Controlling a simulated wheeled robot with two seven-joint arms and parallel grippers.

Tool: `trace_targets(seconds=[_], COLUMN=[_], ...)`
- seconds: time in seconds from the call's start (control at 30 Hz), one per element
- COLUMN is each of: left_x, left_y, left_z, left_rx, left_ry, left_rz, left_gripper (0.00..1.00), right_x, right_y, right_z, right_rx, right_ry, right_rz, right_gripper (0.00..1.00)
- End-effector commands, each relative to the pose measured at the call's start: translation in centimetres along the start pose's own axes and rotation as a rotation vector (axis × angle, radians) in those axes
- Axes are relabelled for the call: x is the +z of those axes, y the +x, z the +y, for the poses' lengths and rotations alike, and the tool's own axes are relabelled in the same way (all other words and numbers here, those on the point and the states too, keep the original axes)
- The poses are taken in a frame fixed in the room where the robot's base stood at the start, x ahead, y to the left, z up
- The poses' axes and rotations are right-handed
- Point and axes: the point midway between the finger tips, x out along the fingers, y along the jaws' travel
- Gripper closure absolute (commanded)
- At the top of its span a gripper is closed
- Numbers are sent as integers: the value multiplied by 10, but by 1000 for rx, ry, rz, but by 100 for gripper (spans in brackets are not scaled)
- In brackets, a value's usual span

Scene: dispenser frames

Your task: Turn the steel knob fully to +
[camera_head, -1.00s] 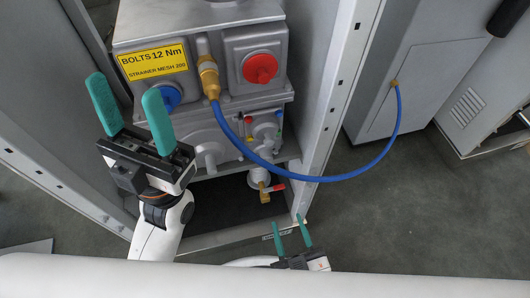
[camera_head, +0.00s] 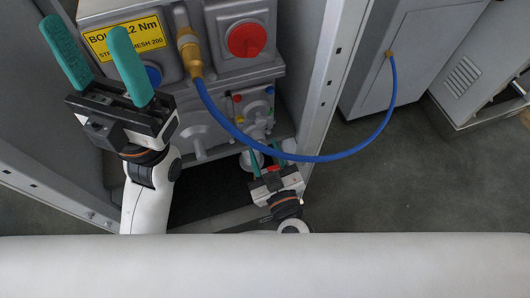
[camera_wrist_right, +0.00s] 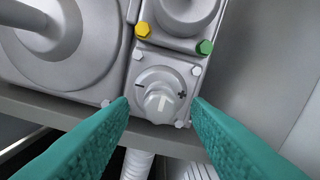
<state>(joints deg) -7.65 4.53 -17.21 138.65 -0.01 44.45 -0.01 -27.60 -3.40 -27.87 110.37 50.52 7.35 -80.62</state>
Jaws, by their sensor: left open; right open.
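The steel knob (camera_wrist_right: 159,101) shows in the right wrist view as a grey dial with a raised grip bar and a white pointer mark. A minus sign is at its left and a plus sign at its right; the bar stands near upright, between them. My right gripper (camera_wrist_right: 162,103) is open, its green fingertips on either side of the knob, with no clear contact. In the head view the right gripper (camera_head: 267,160) is low at the machine's front, and I cannot make out the knob there. My left gripper (camera_head: 86,30) is open and empty, raised at the left.
The grey machine (camera_head: 206,125) has a red knob (camera_head: 247,39) and a blue one (camera_head: 153,75) partly behind my left finger. A blue hose (camera_head: 305,158) loops from a brass fitting to the right cabinet (camera_head: 400,50). The cabinet frame (camera_head: 325,95) stands close right of my right gripper.

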Motion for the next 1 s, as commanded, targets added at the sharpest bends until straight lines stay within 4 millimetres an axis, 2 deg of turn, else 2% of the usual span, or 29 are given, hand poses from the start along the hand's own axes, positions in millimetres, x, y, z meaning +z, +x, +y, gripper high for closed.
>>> trace_targets(seconds=[0.3,0.6,1.0], left_x=[0,0,4], left_y=[0,1,7], left_z=[0,0,0], left_rx=[0,-1,5], left_ry=[0,0,-1], left_rz=[-1,-5,-4], left_gripper=[42,42,42], right_x=[0,0,3], right_y=[3,3,3], right_z=[0,0,-1], right_rx=[1,0,2], right_ry=[0,0,82], right_rz=[0,0,-1], right_gripper=[56,100,100])
